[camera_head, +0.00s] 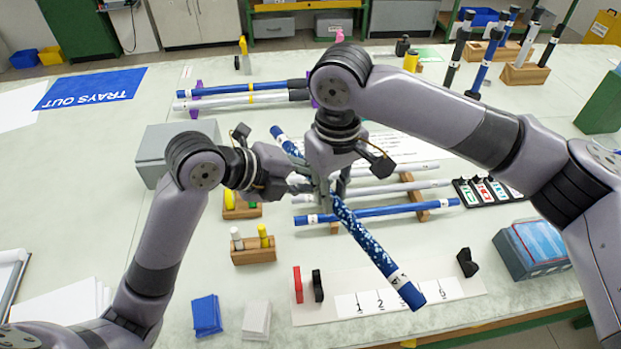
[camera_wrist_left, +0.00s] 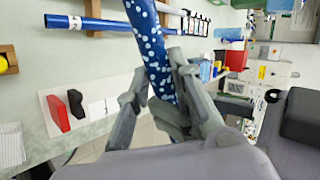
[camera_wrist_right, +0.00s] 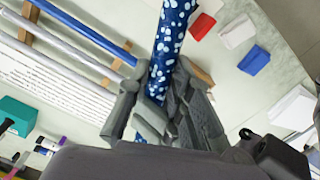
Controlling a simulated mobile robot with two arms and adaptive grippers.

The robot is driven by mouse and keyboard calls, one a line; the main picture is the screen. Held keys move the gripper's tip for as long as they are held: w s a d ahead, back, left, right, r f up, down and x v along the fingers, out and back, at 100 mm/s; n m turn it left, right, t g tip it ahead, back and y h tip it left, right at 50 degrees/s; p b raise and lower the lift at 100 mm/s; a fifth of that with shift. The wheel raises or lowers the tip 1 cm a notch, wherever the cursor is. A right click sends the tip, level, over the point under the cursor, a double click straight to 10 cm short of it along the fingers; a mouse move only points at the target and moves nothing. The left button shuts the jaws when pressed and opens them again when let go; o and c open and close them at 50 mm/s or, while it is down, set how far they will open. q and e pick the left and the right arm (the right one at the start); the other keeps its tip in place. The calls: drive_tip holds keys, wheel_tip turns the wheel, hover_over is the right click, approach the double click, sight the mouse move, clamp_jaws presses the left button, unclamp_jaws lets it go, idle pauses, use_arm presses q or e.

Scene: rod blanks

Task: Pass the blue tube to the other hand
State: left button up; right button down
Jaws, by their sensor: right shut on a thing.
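The blue tube (camera_head: 365,240) is dark blue with pale speckles and a white band near each end. It is held tilted above the table, its near end lower right in the head view. My right gripper (camera_head: 328,190) is shut on its middle; the right wrist view shows the tube (camera_wrist_right: 172,40) between the fingers. My left gripper (camera_head: 305,185) is close beside the right one. In the left wrist view its fingers (camera_wrist_left: 158,75) stand apart on either side of the tube (camera_wrist_left: 150,45), with a gap at the left finger. The far contact is partly hidden.
A rack with white rods and a plain blue rod (camera_head: 390,211) lies beneath the grippers. A wooden block with small pegs (camera_head: 253,254), a numbered strip (camera_head: 395,298) and a blue-grey box (camera_head: 532,248) stand nearby.

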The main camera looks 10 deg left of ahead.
use_arm(q)
clamp_jaws()
use_arm(e)
drive_tip(key=c, duration=1.4)
unclamp_jaws()
drive_tip(key=shift+o, duration=0.2)
drive_tip(key=shift+r, duration=0.15)
